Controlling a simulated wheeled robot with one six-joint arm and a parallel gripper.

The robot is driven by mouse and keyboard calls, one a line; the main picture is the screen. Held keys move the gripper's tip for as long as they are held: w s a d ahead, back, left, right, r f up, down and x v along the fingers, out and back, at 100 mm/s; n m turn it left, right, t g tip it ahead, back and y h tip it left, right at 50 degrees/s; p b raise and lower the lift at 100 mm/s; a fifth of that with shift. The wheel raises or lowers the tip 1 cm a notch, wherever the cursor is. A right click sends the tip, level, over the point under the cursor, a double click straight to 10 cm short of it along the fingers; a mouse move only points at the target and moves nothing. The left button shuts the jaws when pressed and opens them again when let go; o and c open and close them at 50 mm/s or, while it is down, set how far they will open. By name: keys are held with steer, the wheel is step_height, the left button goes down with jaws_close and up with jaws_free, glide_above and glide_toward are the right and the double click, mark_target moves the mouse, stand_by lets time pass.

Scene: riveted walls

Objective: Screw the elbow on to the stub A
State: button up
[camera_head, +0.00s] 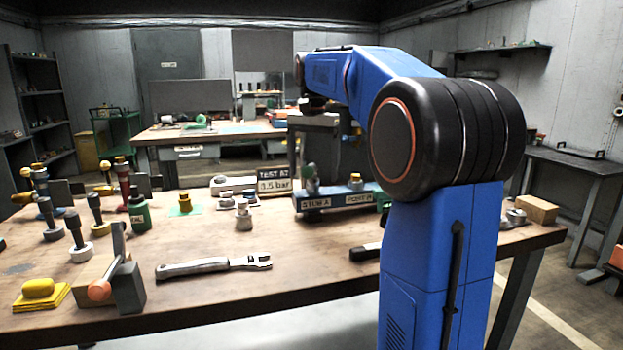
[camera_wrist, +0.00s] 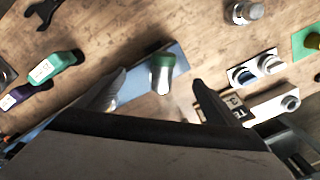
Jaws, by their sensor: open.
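The blue bar labelled STUB A (camera_head: 315,204) and PORT A lies at the back of the bench; it also shows in the wrist view (camera_wrist: 177,54). At its STUB A end stands a fitting (camera_head: 311,178) with a green part and a silvery part, seen between my fingers in the wrist view (camera_wrist: 162,76). I cannot tell whether this is the elbow, the stub or both joined. My gripper (camera_wrist: 157,83) is open, its fingers either side of this fitting; contact cannot be seen. A brass-topped fitting (camera_head: 355,182) stands at the PORT A end.
A pressure sign (camera_head: 274,182) and pale blocks (camera_head: 234,185) stand left of the bar. A silvery fitting (camera_head: 244,215), green bottle (camera_head: 139,212) and adjustable wrench (camera_head: 213,266) are on the bench. My arm hides its right part. The front middle is fairly clear.

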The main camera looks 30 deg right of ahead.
steer(key=shift+n, duration=0.8)
steer(key=n, duration=1)
steer(key=shift+a, duration=0.15)
steer(key=c, duration=2.2)
steer(key=shift+o, duration=0.2)
